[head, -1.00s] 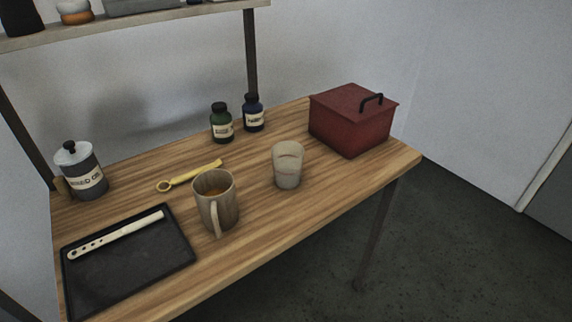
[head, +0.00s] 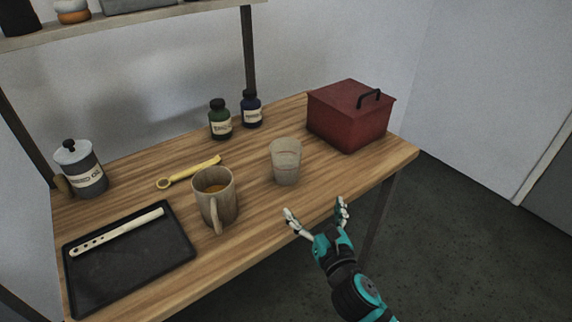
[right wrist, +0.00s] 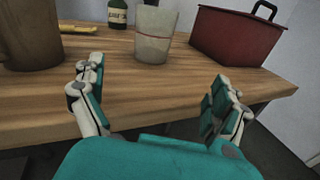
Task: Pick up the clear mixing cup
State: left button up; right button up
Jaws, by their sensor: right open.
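The clear mixing cup (head: 286,163) stands upright on the wooden table, between the mug and the red box. It also shows in the right wrist view (right wrist: 154,36), beyond the fingers and between them. My right gripper (head: 317,210) is open and empty at the table's front edge, nearer than the cup and apart from it. In the right wrist view its fingers (right wrist: 157,88) are spread wide, with bare tabletop between them and the cup. My left gripper is not in view.
A mug (head: 214,203) stands left of the cup, and a red lidded box (head: 345,125) to its right. A green bottle (head: 220,120) and a blue bottle (head: 252,110) stand behind. A yellow tool (head: 190,174) and a dark tray (head: 100,280) lie left. The tabletop before the cup is clear.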

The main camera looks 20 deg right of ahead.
aim_at(282, 153)
jog(key=shift+w+a+r+n+y, duration=0.35)
jog(key=shift+w+n, duration=0.25)
jog(key=shift+n, duration=0.5)
jog(key=w+p, duration=0.1)
jog(key=w, duration=0.7)
jog(key=w+p, duration=0.1)
jog(key=w, duration=0.7)
jog(key=shift+w+a, duration=0.2)
jog(key=shift+w, duration=0.2)
jog(key=c, duration=1.2)
